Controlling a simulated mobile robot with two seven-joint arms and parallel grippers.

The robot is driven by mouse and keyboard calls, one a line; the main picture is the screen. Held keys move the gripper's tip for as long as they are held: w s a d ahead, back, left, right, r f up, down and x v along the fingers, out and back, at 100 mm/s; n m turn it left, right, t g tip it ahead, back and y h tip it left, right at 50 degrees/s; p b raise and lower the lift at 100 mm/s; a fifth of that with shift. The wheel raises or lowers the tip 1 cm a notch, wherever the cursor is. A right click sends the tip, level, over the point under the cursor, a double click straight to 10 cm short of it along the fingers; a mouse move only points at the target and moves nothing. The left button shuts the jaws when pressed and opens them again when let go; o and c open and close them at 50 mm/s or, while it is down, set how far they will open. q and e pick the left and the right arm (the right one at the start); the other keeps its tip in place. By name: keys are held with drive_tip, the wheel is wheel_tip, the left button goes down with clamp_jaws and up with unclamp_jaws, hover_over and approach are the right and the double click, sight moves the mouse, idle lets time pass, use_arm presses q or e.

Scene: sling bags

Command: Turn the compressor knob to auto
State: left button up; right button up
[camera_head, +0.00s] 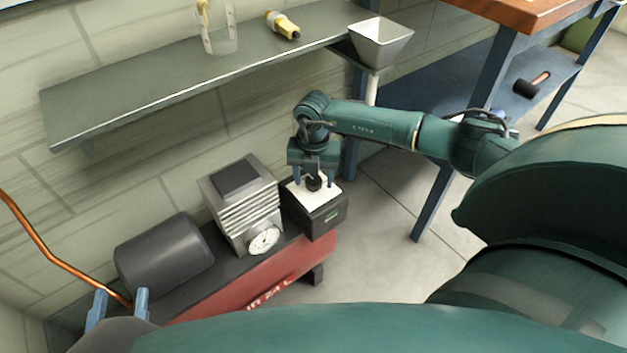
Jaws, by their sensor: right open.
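The compressor (250,275) stands by the wall with a red tank, a grey motor cylinder and a ribbed pump head. At its right end is a dark switch box (327,216) with a white top plate. A small black knob (314,184) sits on that plate. My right gripper (314,180) points down over the plate, open, with one blue finger on each side of the knob. Whether the fingers touch the knob, and the knob's setting, cannot be made out. My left gripper (118,304) is at the lower left, its blue fingers apart and nothing visible between them.
A round gauge (263,240) faces out beside the switch box. A copper pipe (50,254) runs down to the compressor's left end. A metal shelf (150,88) above holds a clear container (220,40) and a yellow tool (283,25). A funnel (381,45) is behind my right arm.

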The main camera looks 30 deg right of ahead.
drive_tip(key=shift+f, duration=0.25)
drive_tip(key=c, duration=1)
